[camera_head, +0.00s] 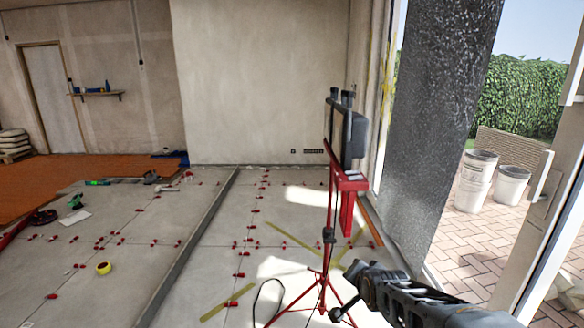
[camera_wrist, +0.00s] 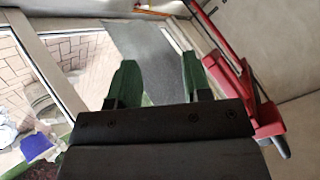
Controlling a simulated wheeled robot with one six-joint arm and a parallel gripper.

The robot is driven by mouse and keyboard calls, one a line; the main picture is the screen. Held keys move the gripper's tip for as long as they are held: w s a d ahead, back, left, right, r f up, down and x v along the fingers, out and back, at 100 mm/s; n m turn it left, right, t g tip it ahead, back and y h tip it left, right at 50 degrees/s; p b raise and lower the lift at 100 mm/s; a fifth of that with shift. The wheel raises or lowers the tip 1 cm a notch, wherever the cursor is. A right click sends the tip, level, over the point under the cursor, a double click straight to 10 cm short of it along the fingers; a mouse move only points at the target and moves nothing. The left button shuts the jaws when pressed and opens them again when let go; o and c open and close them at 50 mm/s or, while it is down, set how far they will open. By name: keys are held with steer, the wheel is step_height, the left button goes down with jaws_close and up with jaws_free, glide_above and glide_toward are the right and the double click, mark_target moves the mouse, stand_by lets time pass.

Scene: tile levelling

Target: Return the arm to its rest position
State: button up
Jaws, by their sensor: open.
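My gripper (camera_wrist: 158,75) shows in the wrist view with two green fingers apart and nothing between them. In the head view my arm (camera_head: 410,298) reaches in from the bottom right corner, low in front of the red tripod stand (camera_head: 325,240). Its fingers cannot be made out clearly there. The stand carries a dark, upright panel-like device (camera_head: 353,138). Red parts of a stand (camera_wrist: 240,95) also show right of the fingers in the wrist view, apart from them as far as I can tell.
A dark speckled slab (camera_head: 435,140) leans by the open doorway at right. Buckets (camera_head: 477,180) stand outside on brick paving. Red levelling pieces (camera_head: 240,254) dot the tiled floor. A yellow tape roll (camera_head: 104,268) lies at left. A raised strip (camera_head: 195,245) divides the floor.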

steer(key=s+r+n+g+p, duration=0.6)
steer(key=s+r+n+p, duration=0.2)
steer(key=s+r+p, duration=0.6)
steer(key=s+r, duration=0.2)
steer(key=s, duration=0.1)
steer(key=shift+s+a+g, duration=0.25)
steer(key=shift+s+g, duration=0.05)
steer(key=shift+s, duration=0.1)
steer(key=shift+s, duration=0.1)
